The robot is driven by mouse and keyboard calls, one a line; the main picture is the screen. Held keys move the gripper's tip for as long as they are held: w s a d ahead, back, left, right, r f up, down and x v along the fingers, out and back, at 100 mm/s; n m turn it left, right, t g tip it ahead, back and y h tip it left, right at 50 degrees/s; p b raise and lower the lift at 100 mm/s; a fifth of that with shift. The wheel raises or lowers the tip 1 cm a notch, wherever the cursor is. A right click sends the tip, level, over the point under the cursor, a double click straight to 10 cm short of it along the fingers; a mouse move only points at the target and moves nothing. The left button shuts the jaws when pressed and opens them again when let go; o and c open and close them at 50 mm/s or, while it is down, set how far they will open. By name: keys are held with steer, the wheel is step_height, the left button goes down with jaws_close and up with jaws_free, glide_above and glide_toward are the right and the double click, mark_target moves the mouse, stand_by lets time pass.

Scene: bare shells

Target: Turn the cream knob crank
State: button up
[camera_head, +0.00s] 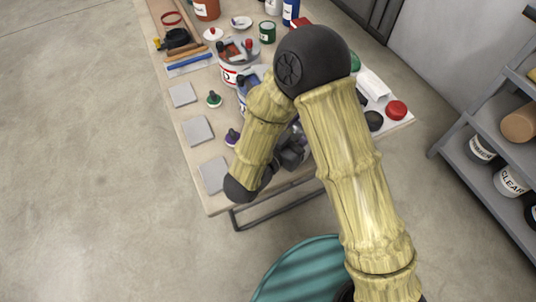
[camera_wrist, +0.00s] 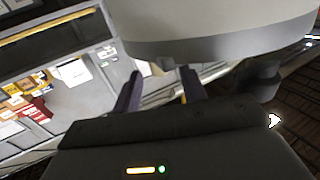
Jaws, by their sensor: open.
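I cannot make out the cream knob crank for certain in either view; my arm covers part of the table in the head view. In the wrist view, my gripper (camera_wrist: 160,85) is open, with its two dark fingers apart and nothing clearly held between them. A large, pale, rounded body (camera_wrist: 220,30) fills the top of the wrist view, just beyond and above the fingers. I cannot tell what it is. In the head view, a dark shape near the table's front edge seems to be my wrist, but the fingertips are not clear there.
The wooden table (camera_head: 211,203) carries paint cans (camera_head: 267,32), grey square pads (camera_head: 197,131), a small green-based knob (camera_head: 214,99), a purple-based one (camera_head: 232,137) and a red round cap (camera_head: 397,110). A grey shelf (camera_head: 470,175) with cans stands at right. The floor at left is clear.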

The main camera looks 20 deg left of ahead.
steer(key=b+v, duration=0.1)
steer(key=v, duration=1.3)
